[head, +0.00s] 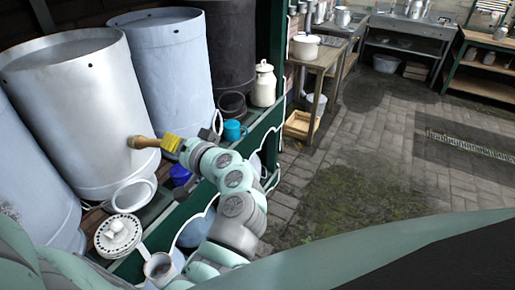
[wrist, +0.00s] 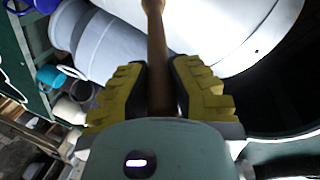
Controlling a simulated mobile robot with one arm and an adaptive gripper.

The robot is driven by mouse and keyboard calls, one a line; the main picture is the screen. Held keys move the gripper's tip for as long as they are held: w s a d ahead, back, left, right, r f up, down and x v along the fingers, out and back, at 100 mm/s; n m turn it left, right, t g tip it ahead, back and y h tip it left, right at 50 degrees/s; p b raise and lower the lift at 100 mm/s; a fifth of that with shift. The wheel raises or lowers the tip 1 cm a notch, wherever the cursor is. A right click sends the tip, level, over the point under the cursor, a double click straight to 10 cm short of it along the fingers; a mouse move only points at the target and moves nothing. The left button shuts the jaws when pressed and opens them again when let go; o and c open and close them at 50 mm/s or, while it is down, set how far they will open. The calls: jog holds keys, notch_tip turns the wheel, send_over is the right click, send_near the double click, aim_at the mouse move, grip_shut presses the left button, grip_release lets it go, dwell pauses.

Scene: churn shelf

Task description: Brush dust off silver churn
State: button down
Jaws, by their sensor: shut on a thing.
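The silver churn (head: 72,125) is a large pale metal drum on the shelf at the left, between two bluish ones. It also shows at the upper right of the wrist view (wrist: 235,40). My gripper (head: 170,144) has yellow ridged fingers and is shut on the wooden handle of a brush (head: 143,142). In the wrist view the handle (wrist: 158,60) runs up between the fingers. The brush's far end overlaps the churn's right side in the head view. I cannot tell whether it touches. Its tip is cut off in the wrist view. I cannot make out dust.
A bluish churn (head: 168,70) stands just behind the brush. A white perforated lid (head: 118,236), a mug (head: 160,268), a blue mug (head: 233,131) and a cream can (head: 264,85) stand along the shelf edge. The paved floor (head: 360,150) at the right is clear.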

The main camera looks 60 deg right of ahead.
jog(key=shift+s+a, duration=0.1)
jog(key=shift+a, duration=0.55)
jog(key=shift+s, duration=0.1)
jog(key=shift+s+d+b, duration=0.15)
jog(key=shift+s+b, duration=0.15)
jog(key=shift+s, duration=1.15)
jog(key=shift+s+d+b, duration=0.1)
jog(key=shift+s+b, duration=0.15)
jog(key=shift+s, duration=1.2)
jog(key=s, duration=0.3)
jog(key=shift+d, duration=0.15)
